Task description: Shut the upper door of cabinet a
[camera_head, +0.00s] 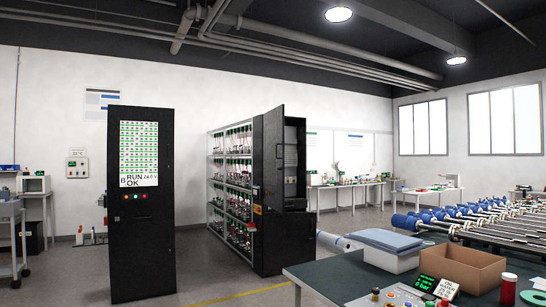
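A tall black cabinet (286,243) stands in the middle of the view, beside a rack. I take it to be cabinet a, but no letter is legible on it. Its upper door (273,160) stands open, swung out at the left side of the opening and seen at a steep angle. The upper interior (293,165) is partly exposed to the right of the door. The lower part looks closed. Neither of my grippers is in view.
A black cabinet (142,240) marked B, with a lit panel, stands to the left. A rack (230,180) of equipment is behind. A dark table (330,278) with a cardboard box (462,268) fills the right foreground. Open floor lies between the cabinets.

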